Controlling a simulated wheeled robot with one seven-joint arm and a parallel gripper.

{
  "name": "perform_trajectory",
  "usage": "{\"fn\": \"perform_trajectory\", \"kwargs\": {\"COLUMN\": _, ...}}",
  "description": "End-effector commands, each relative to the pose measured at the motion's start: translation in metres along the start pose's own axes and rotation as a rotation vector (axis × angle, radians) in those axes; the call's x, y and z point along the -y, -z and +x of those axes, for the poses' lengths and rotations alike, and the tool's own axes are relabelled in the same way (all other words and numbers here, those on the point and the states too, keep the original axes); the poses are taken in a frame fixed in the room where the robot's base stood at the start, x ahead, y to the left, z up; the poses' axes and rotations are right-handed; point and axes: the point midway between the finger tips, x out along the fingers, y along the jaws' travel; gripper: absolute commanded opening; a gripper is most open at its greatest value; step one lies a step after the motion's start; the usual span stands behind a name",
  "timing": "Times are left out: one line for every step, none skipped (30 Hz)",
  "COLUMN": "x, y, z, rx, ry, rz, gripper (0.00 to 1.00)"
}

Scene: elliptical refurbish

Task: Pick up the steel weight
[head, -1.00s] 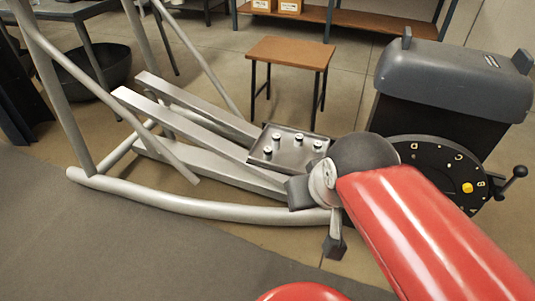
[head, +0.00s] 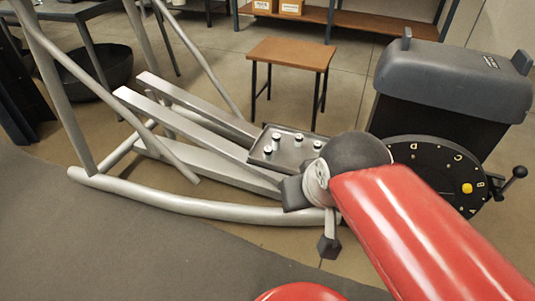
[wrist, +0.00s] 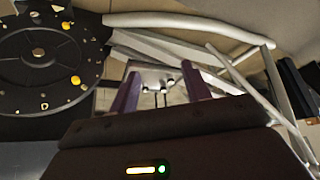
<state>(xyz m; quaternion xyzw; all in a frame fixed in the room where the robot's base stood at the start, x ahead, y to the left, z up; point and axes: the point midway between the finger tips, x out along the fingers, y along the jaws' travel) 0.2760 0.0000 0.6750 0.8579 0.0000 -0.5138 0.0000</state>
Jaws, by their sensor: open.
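Several small steel weights with dark parts stand upright on a shallow grey tray (head: 290,157); one steel weight (head: 276,138) is at its back left. I cannot tell which one the task means. The tray also shows in the wrist view (wrist: 150,74), with the weights small and dark beyond the fingers. My gripper (wrist: 160,95) is open and empty, its two purplish fingers on either side of the view of the tray, apart from the weights. In the head view my red arm and its round dark joint cover the tray's right end.
The silver frame of the elliptical (head: 200,205) runs beside the tray. A round black dial (head: 440,165) and a grey-lidded bin (head: 455,85) stand at the right. A small wooden stool (head: 288,54) is behind. The grey mat in front is clear.

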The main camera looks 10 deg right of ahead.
Motion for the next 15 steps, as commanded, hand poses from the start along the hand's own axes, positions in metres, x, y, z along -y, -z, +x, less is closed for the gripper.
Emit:
{"fn": "perform_trajectory", "kwargs": {"x": 0.000, "y": 0.000, "z": 0.000, "rx": 0.000, "ry": 0.000, "rz": 0.000, "gripper": 0.48}}
{"fn": "perform_trajectory", "kwargs": {"x": 0.000, "y": 0.000, "z": 0.000, "rx": 0.000, "ry": 0.000, "rz": 0.000, "gripper": 0.48}}
{"fn": "perform_trajectory", "kwargs": {"x": 0.000, "y": 0.000, "z": 0.000, "rx": 0.000, "ry": 0.000, "rz": 0.001, "gripper": 0.42}}
{"fn": "perform_trajectory", "kwargs": {"x": 0.000, "y": 0.001, "z": 0.001, "rx": 0.001, "ry": 0.000, "rz": 0.007, "gripper": 0.38}}
{"fn": "perform_trajectory", "kwargs": {"x": 0.000, "y": 0.002, "z": 0.001, "rx": 0.003, "ry": 0.000, "rz": 0.019, "gripper": 0.35}}
{"fn": "perform_trajectory", "kwargs": {"x": 0.000, "y": 0.005, "z": 0.003, "rx": 0.008, "ry": 0.001, "rz": 0.049, "gripper": 0.29}}
{"fn": "perform_trajectory", "kwargs": {"x": 0.001, "y": 0.008, "z": 0.005, "rx": 0.015, "ry": 0.002, "rz": 0.084, "gripper": 0.29}}
{"fn": "perform_trajectory", "kwargs": {"x": 0.001, "y": 0.012, "z": 0.007, "rx": 0.022, "ry": 0.003, "rz": 0.130, "gripper": 0.29}}
{"fn": "perform_trajectory", "kwargs": {"x": 0.001, "y": 0.020, "z": 0.011, "rx": 0.037, "ry": 0.003, "rz": 0.209, "gripper": 0.29}}
{"fn": "perform_trajectory", "kwargs": {"x": 0.001, "y": 0.027, "z": 0.015, "rx": 0.049, "ry": 0.003, "rz": 0.283, "gripper": 0.29}}
{"fn": "perform_trajectory", "kwargs": {"x": 0.002, "y": 0.035, "z": 0.020, "rx": 0.062, "ry": 0.005, "rz": 0.365, "gripper": 0.29}}
{"fn": "perform_trajectory", "kwargs": {"x": 0.002, "y": 0.046, "z": 0.028, "rx": 0.084, "ry": 0.004, "rz": 0.487, "gripper": 0.29}}
{"fn": "perform_trajectory", "kwargs": {"x": 0.002, "y": 0.056, "z": 0.034, "rx": 0.101, "ry": 0.005, "rz": 0.585, "gripper": 0.29}}
{"fn": "perform_trajectory", "kwargs": {"x": 0.002, "y": 0.066, "z": 0.041, "rx": 0.118, "ry": 0.004, "rz": 0.685, "gripper": 0.29}}
{"fn": "perform_trajectory", "kwargs": {"x": 0.002, "y": 0.079, "z": 0.051, "rx": 0.144, "ry": 0.002, "rz": 0.821, "gripper": 0.29}}
